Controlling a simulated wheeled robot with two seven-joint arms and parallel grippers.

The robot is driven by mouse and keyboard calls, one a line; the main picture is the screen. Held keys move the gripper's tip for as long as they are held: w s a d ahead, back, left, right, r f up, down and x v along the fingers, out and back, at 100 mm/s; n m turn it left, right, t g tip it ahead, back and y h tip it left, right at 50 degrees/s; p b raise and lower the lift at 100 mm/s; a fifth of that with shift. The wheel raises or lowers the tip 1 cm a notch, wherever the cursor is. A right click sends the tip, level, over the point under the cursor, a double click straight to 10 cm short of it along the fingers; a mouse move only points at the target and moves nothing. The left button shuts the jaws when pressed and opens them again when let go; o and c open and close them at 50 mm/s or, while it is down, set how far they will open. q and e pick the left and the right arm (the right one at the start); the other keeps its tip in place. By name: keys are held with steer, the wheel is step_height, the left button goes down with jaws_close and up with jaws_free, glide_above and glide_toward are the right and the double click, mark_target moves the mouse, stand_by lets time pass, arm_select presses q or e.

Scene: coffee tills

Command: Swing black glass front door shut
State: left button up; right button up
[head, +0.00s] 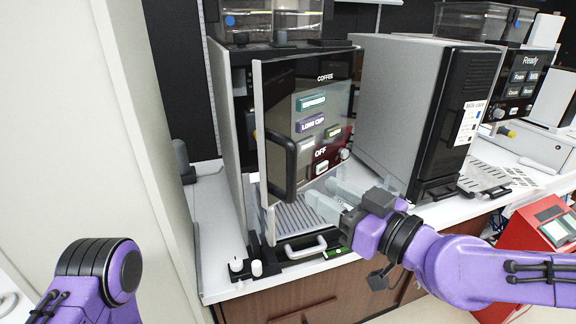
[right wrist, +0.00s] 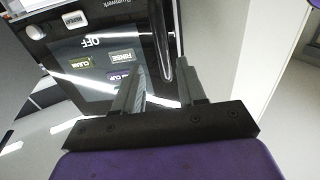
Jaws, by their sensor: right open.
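The black glass front door (head: 325,90) of the left coffee machine stands ajar in the head view. Its left edge is swung out toward me, with a dark gap to the machine body (head: 228,110). A black vertical handle (head: 281,170) is near that left edge. The door panel shows buttons and the word OFF. My right gripper (head: 322,195) is open and empty, low in front of the door's face. In the right wrist view, its spread fingers (right wrist: 162,80) are close to the door (right wrist: 85,65); contact cannot be told. My left gripper is out of view.
A drip tray (head: 300,215) with a metal handle is below the door. A grey machine (head: 405,105) stands close on the right. A pale wall panel (head: 165,130) is at the left. A red device (head: 535,240) is at the right front.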

mark_target(296, 177)
steer(key=shift+w+a+r+p, duration=0.35)
steer(key=shift+w+a+p, duration=0.35)
steer(key=shift+p, duration=1.9)
steer(key=x, duration=0.4)
steer(key=f+b+x, duration=0.1)
steer(key=x, duration=0.1)
steer(key=shift+s+a, duration=0.1)
steer(key=shift+r, duration=0.1)
jaws_close()
